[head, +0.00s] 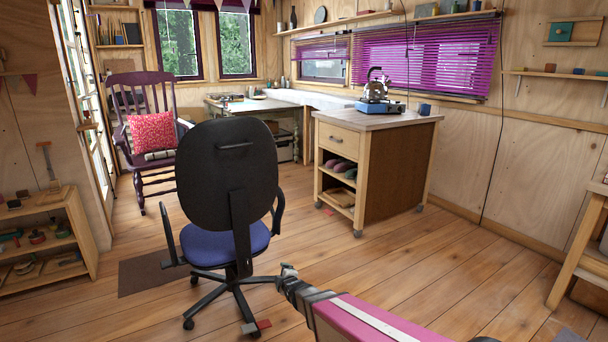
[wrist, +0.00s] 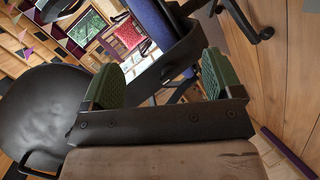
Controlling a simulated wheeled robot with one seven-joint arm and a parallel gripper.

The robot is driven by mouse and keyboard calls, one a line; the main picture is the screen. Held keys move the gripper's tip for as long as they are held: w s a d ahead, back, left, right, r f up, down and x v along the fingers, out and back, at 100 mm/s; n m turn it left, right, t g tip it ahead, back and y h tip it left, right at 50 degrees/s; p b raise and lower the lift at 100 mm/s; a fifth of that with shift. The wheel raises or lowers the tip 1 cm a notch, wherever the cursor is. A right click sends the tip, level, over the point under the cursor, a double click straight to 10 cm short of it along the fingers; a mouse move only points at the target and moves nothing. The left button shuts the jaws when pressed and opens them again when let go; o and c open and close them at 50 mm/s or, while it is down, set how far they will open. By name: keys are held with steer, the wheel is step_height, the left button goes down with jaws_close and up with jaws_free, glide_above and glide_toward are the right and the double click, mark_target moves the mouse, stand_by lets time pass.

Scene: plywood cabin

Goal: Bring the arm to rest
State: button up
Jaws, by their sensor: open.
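My arm reaches forward from the bottom of the head view, and my gripper (head: 288,270) is at its far end, low and just right of the office chair's base. In the wrist view my gripper (wrist: 162,62) shows two green-padded fingers set wide apart. Nothing is held between them. The black office chair (head: 228,170) with its blue seat fills much of the view beyond the fingers, where its dark backrest (wrist: 45,112) is at the left. I cannot tell the exact gap between the fingers and the chair.
A wheeled wooden cabinet (head: 392,175) with a kettle (head: 377,85) on a blue stove stands behind. A purple rocking chair (head: 128,95) is at the back left, a low shelf (head: 82,222) at the left. A wooden table (head: 590,225) is at the right edge. Floor (head: 450,265) between is clear.

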steer(key=s+d+r+m+g+h, duration=0.1)
steer(key=s+d+m+g+h, duration=0.15)
steer(key=d+m, duration=0.45)
steer(key=s+d+r+m+g+h, duration=0.2)
steer(key=s+d+m+g, duration=0.15)
steer(key=d, duration=0.75)
steer(key=s+d+r+m+g, duration=0.5)
steer(key=s+d+m, duration=0.3)
steer(key=s+d, duration=0.2)
steer(key=shift+s+d+g, duration=0.15)
steer(key=shift+s+g, duration=0.55)
steer(key=shift+h, duration=0.25)
